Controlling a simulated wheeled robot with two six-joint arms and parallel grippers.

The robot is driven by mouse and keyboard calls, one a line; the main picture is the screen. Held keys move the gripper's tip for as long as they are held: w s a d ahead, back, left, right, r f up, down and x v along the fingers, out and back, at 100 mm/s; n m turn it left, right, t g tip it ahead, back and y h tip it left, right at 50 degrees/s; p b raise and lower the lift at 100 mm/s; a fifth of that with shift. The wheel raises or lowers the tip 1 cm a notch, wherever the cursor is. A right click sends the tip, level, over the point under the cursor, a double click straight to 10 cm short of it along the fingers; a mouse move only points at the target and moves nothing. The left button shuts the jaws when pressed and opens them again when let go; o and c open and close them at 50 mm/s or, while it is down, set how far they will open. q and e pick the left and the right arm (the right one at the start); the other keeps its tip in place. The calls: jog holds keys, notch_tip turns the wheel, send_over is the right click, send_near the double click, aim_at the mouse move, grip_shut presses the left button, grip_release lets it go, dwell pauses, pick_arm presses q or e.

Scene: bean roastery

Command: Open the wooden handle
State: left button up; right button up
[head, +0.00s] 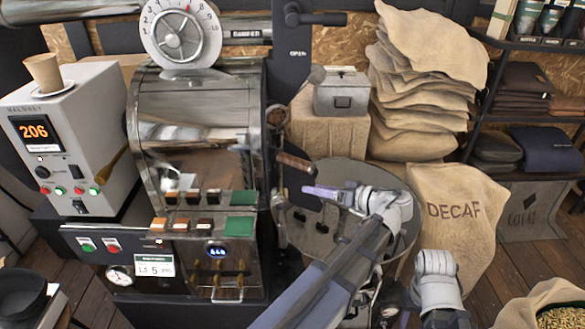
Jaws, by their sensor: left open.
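The wooden handle (296,162) is a short brown cylinder. It sticks out to the right from the front of the steel roaster (195,110), above the round cooling tray (345,172). My left gripper (308,191) points left, with its fingertips just below and right of the handle in the picture. It is open and I see nothing between its fingers. I cannot tell how near in depth the fingers are to the handle. A grey end part of my right arm shows at the lower right, in front of the decaf sack; its fingers cannot be made out.
A control box (75,140) with a cup on top stands left of the roaster. A metal box (342,92) and stacked sacks (420,85) are behind. The decaf sack (455,215) stands right of the tray.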

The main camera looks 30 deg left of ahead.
aim_at(292, 162)
pick_arm(q)
jog(key=r+n+y, duration=0.1)
jog(key=w+a+r+n+y, duration=0.1)
jog(key=r, duration=0.1)
jog(key=r+n+y, duration=0.1)
jog(key=shift+w+a+r+n+g, duration=0.3)
jog(key=shift+a+r, duration=0.05)
jog(key=shift+a, duration=3.95)
jog(key=shift+w, duration=0.1)
grip_shut()
